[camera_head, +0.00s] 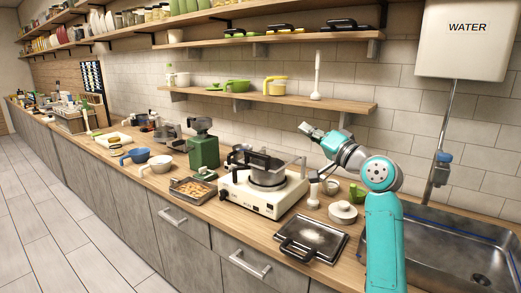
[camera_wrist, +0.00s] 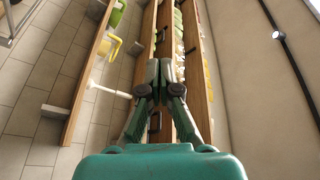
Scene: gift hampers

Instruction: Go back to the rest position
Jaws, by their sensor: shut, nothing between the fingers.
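My gripper (camera_head: 303,128) is at the end of my raised teal arm in the head view, above the counter and to the upper right of the stove. It points left and slightly up, toward the tiled wall and shelves, and touches nothing that I can see. In the wrist view the two fingers of my gripper (camera_wrist: 162,70) come together, shut and empty, with shelves beyond them.
Below are the white stove (camera_head: 262,197) with a pot (camera_head: 266,172), a dark tray (camera_head: 312,240) and a white lidded dish (camera_head: 342,212). A sink (camera_head: 470,250) lies at right under the water tank (camera_head: 466,40). A lower shelf (camera_head: 345,104) is behind. The floor is clear.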

